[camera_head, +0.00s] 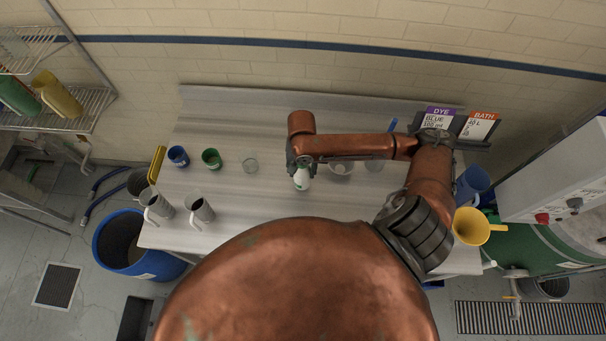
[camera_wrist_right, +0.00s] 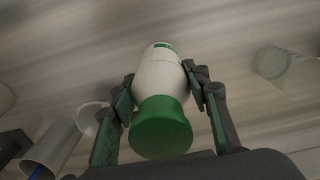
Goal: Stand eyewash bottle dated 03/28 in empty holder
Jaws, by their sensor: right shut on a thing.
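A white eyewash bottle (camera_wrist_right: 158,82) with a green cap (camera_wrist_right: 161,128) is held between the two fingers of my right gripper (camera_wrist_right: 163,97) in the right wrist view. In the head view the white bottle (camera_head: 301,181) shows just below my right gripper (camera_head: 301,165), over the pale table. Its cap points toward the wrist camera. No date can be read on it. Whether its far end touches the table cannot be told. I cannot make out the empty holder in either view. My left gripper is not in view.
The table (camera_head: 270,220) holds a blue cup (camera_head: 178,156), a green cup (camera_head: 211,158), a clear glass (camera_head: 250,165), two grey jugs (camera_head: 158,203) and a pale bowl (camera_head: 341,168). A sign rack with a DYE card (camera_head: 437,118) stands at the back right. The table's front middle is clear.

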